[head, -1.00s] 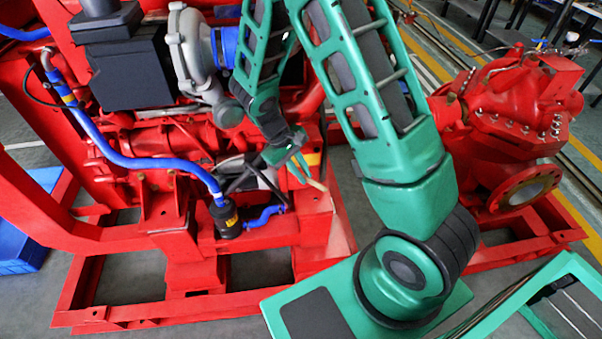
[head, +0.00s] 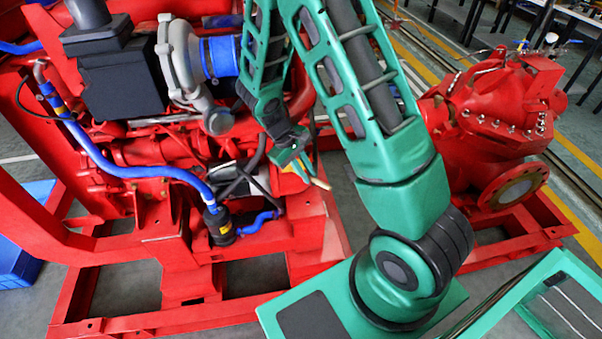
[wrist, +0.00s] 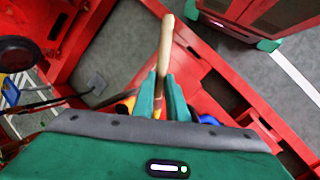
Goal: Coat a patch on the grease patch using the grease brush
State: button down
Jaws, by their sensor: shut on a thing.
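My gripper (head: 298,165) is shut on the grease brush, whose pale wooden handle (head: 320,183) sticks out past the fingers toward the lower right, above the red frame. In the wrist view the green fingers (wrist: 161,97) close around the handle (wrist: 165,50), which points up and away from me. The brush's bristles are not visible. I cannot make out the grease patch in either view. An orange-yellow thing (wrist: 126,105) shows just left of the fingers in the wrist view, and I cannot tell what it is.
The red engine skid (head: 265,235) lies below and left of my gripper, with a blue hose (head: 130,170) and a black cylinder (head: 220,222) beside it. A red pump (head: 510,110) stands at the right. Grey floor shows between the skid's beams.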

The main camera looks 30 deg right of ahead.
jog(key=shift+w, duration=0.2)
jog(key=a, duration=0.4)
jog(key=shift+w+a, duration=0.15)
jog(key=shift+w, duration=0.2)
jog(key=shift+s, duration=0.1)
jog(key=s, duration=0.1)
jog(key=s+a, duration=0.1)
jog(key=s, duration=0.3)
jog(key=shift+s+a+f, duration=0.1)
jog(key=shift+s+a, duration=0.05)
jog(key=shift+a, duration=0.15)
dwell(0.3)
